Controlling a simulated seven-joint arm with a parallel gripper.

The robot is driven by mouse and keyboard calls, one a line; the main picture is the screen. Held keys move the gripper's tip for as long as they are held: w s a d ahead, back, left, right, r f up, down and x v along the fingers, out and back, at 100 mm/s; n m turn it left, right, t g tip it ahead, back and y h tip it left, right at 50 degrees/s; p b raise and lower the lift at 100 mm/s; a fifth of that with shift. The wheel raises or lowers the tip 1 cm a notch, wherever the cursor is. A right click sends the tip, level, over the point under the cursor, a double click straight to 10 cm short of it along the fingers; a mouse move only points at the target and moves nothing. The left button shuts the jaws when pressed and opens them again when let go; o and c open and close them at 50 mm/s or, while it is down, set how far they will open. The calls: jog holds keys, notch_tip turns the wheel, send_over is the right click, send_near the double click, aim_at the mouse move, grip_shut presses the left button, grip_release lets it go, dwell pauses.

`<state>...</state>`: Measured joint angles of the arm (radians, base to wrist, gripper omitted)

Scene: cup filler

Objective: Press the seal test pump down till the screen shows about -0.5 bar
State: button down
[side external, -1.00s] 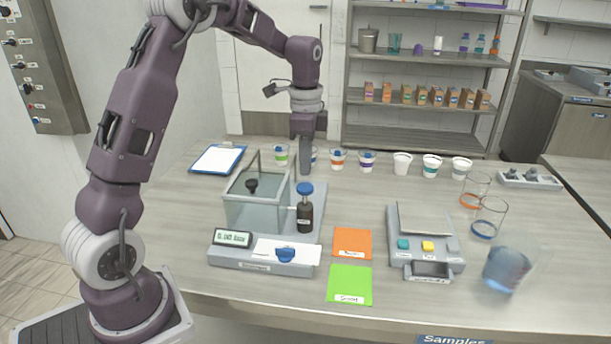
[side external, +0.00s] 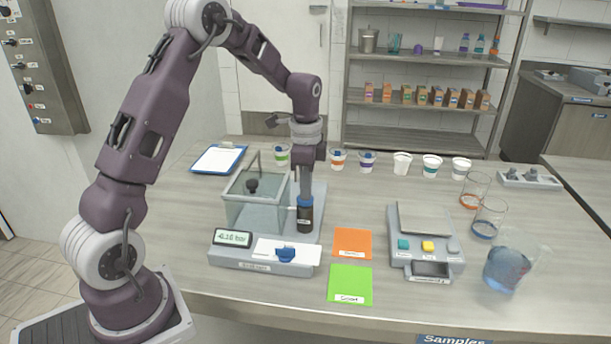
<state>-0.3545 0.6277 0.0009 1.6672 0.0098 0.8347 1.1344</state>
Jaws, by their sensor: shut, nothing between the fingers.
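The seal test pump (side external: 305,218) is a black cylinder on the grey test base. Its blue knob is now mostly hidden, with a thin blue band showing at the cylinder's top. My gripper (side external: 306,192) is shut, points straight down, and its tips are at the top of the pump, seemingly pressing on the knob. The screen (side external: 233,238) on the base's front left reads about -0.16 bar; the digits are small. The clear test chamber (side external: 252,205) stands left of the pump with a dark knobbed piece inside.
A white card with a blue piece (side external: 286,254) lies on the base's front. Orange (side external: 352,243) and green (side external: 349,285) mats and a scale (side external: 424,225) are to the right. Several cups (side external: 367,161) stand behind. A clear jug (side external: 507,265) with blue liquid is at front right.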

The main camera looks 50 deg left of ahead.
jog(key=shift+s+f, duration=0.15)
jog(key=shift+f, duration=0.05)
notch_tip(320, 180, up, 14)
jog(key=shift+r, duration=0.2)
dwell(1.9)
jog(key=r, duration=0.3)
jog(key=shift+w+a+r, duration=0.15)
jog(key=shift+w+r, duration=0.05)
jog(key=shift+w, duration=0.15)
jog(key=shift+f, duration=0.1)
notch_tip(320, 180, down, 14)
jog(key=shift+r, duration=0.1)
